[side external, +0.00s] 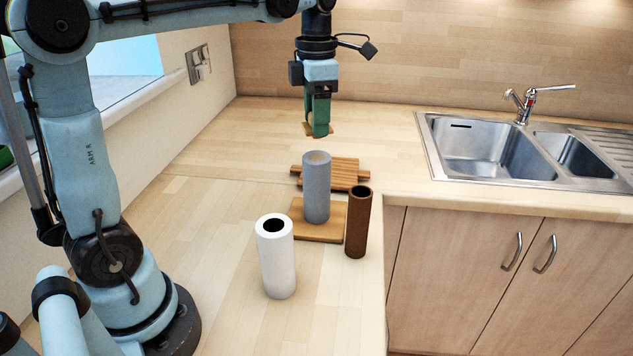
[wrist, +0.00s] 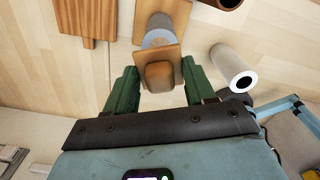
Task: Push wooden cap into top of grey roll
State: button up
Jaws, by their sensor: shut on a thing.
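The wooden cap (wrist: 160,75) is between the green fingers of my gripper (wrist: 160,72) in the wrist view, with a squarish plate and a rounded block facing the camera. My gripper (side external: 319,134) is shut on the cap, whose edges (side external: 308,130) show beside the fingers. They hang in the air above and behind the grey roll (side external: 316,190), apart from it in the side view. The grey roll stands upright on a square wooden board (side external: 334,222); its top face looks tan. In the wrist view the cap partly hides the grey roll (wrist: 158,38).
A white roll (side external: 278,262) with an open dark top stands front left of the board. A brown tube (side external: 357,225) stands close at its right. A slatted wooden piece (side external: 345,172) lies behind the grey roll. The sink (side external: 480,145) is right; counter at left is clear.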

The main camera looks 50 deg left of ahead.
jog(key=shift+f, duration=2.3)
jog(key=shift+f, duration=0.65)
jog(key=o, duration=0.7)
jog(key=shift+o, duration=0.2)
jog(key=shift+r, duration=0.15)
jog(key=shift+r, duration=5.4)
